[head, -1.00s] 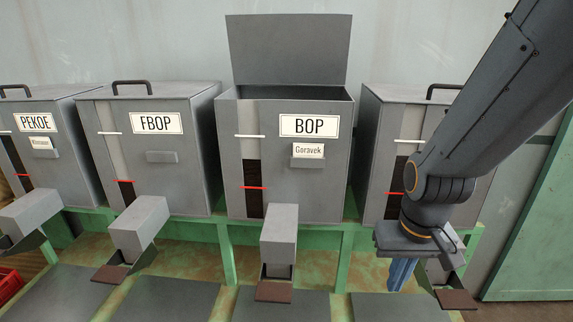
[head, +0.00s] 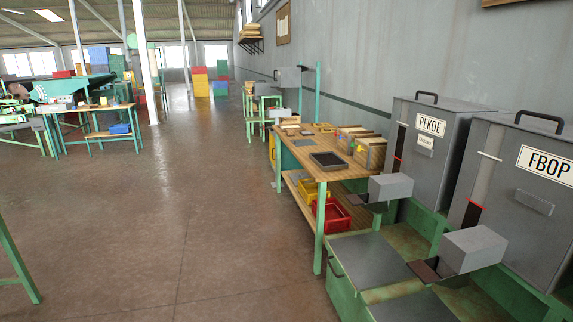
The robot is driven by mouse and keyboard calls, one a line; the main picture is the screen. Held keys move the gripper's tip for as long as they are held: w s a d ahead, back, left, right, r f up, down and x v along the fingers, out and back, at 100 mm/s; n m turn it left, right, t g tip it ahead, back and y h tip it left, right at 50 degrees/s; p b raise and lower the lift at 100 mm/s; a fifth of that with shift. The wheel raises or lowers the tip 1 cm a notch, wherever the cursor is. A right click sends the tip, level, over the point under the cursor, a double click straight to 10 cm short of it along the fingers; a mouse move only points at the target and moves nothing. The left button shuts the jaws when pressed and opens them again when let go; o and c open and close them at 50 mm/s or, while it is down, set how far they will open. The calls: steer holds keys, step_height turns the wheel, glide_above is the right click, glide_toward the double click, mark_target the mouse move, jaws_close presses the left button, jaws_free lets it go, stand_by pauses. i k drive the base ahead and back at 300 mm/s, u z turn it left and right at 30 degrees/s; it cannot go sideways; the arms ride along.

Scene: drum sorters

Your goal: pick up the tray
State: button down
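A dark, flat, rectangular tray (head: 329,161) lies on the wooden workbench (head: 316,176), near its front end. It seems empty, but it is small in the head view. A second flat grey piece (head: 303,143) lies farther back on the same bench; I cannot tell what it is. My gripper is out of the picture.
Grey bins labelled PEKOE (head: 432,130) and FBOP (head: 545,165) stand at the right, with spouts jutting toward the aisle. A red crate (head: 331,217) and a yellow crate (head: 312,191) sit on the bench's lower shelf. The floor (head: 180,200) at left is open.

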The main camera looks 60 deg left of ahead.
mark_target(328, 160)
steer(key=u, duration=2.25)
steer(key=i, duration=0.9)
steer(key=u, duration=0.55)
steer(key=i, duration=1.75)
steer(key=z, duration=0.4)
steer(key=i, duration=1.75)
steer(key=z, duration=1)
steer(key=i, duration=0.4)
steer(key=z, duration=0.15)
